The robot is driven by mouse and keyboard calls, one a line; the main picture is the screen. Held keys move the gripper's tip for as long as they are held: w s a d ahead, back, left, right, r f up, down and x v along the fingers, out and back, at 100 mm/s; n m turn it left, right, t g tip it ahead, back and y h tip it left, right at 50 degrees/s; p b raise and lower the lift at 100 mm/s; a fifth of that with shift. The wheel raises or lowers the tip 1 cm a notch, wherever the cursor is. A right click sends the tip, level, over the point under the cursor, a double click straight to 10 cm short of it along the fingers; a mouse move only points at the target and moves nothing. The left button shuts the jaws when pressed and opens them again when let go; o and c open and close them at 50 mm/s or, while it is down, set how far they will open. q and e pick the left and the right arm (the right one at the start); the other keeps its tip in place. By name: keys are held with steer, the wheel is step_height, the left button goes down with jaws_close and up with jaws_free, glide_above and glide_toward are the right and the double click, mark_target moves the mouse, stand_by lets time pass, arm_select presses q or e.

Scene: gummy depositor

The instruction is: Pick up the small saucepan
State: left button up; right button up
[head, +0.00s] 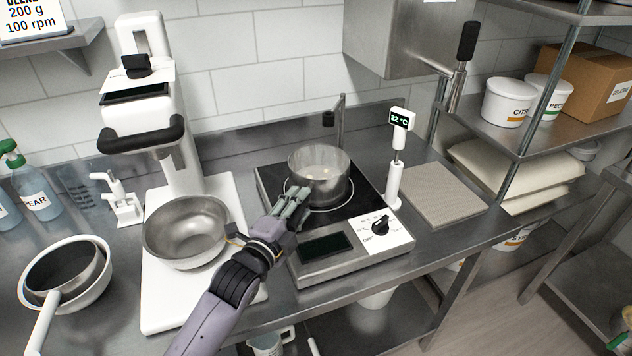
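A small steel saucepan (321,172) stands upright on the dark hot plate (268,178), with a few pale pieces inside. My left gripper (289,203) is at its near left side, fingers pointing toward the pan wall. The fingers hide whatever part of the pan, such as a handle, lies there. I cannot tell whether they are around a handle or only beside the pan. My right gripper is not in view.
A steel bowl (187,232) sits under the white mixer (150,118) at left. A white-handled round pan (67,270) is at far left. A thermometer stand (396,165) is close right of the hot plate. A grey mat (437,194) lies beyond it.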

arm_select(q)
jaws_close()
stand_by(0.7)
steer(key=shift+r, duration=0.2)
